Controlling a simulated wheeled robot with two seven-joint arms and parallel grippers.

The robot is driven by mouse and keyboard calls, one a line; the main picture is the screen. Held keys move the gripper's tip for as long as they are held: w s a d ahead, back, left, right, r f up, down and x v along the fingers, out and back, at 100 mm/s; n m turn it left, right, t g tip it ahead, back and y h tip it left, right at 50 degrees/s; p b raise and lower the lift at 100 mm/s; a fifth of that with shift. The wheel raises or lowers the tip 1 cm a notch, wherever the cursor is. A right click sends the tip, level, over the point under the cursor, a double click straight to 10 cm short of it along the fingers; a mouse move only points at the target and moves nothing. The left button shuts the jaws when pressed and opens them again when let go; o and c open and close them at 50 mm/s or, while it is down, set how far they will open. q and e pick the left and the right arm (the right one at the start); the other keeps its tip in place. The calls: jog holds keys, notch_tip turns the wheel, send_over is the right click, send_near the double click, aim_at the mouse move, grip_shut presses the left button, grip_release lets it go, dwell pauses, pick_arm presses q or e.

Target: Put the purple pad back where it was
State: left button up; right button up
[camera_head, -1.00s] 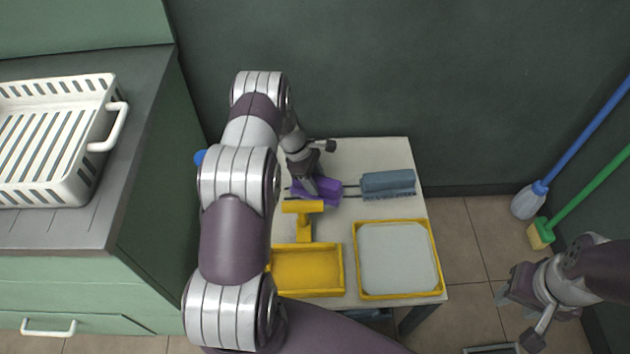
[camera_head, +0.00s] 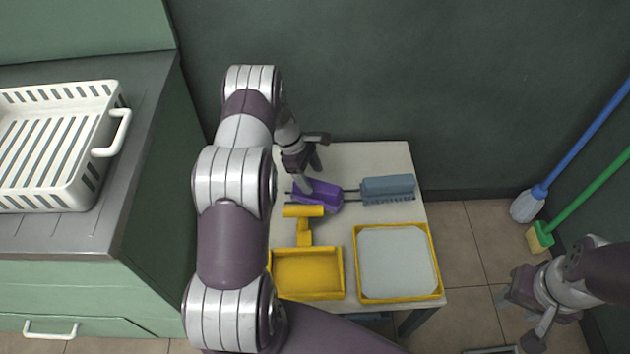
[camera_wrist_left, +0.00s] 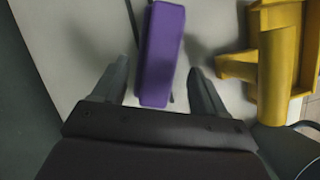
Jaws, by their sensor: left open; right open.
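The purple pad (camera_head: 322,197) lies on two thin dark rods on the small white table, left of a blue-grey block. In the left wrist view the purple pad (camera_wrist_left: 161,55) is a long block lying between my left gripper's fingers, with a gap on each side. My left gripper (camera_head: 310,180) is open just above and behind the pad's left end; its open fingers also show in the left wrist view (camera_wrist_left: 165,85). My right gripper (camera_head: 522,312) is open and empty at the right, above the floor, away from the table.
The blue-grey block (camera_head: 388,188) sits right of the pad. A yellow T-shaped piece (camera_head: 304,212), a yellow tray (camera_head: 307,272) and a yellow-rimmed pale tray (camera_head: 397,262) are in front. A white basket (camera_head: 60,145) stands on the left counter. Brooms lean at right.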

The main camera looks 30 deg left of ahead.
pick_arm(q)
jog(key=w+p+v, duration=0.1)
jog(key=v, duration=0.7)
jog(key=s+d+r+m+y, duration=0.2)
jog(key=s+d+r+m, duration=0.2)
jog(key=d+r+m, duration=0.35)
jog(key=s+d+r+m+y, duration=0.1)
jog(key=s+d+r+m, duration=0.2)
jog(key=s+d+m, duration=0.2)
jog(key=s+d+r+m+y, duration=0.1)
jog(key=s+d+r+m, duration=0.3)
jog(key=s+m, duration=0.3)
jog(key=s, duration=0.4)
jog(key=shift+d+r+m+t+y, duration=0.25)
jog(key=shift+d+m+t+y, duration=0.05)
jog(key=shift+d+m, duration=0.05)
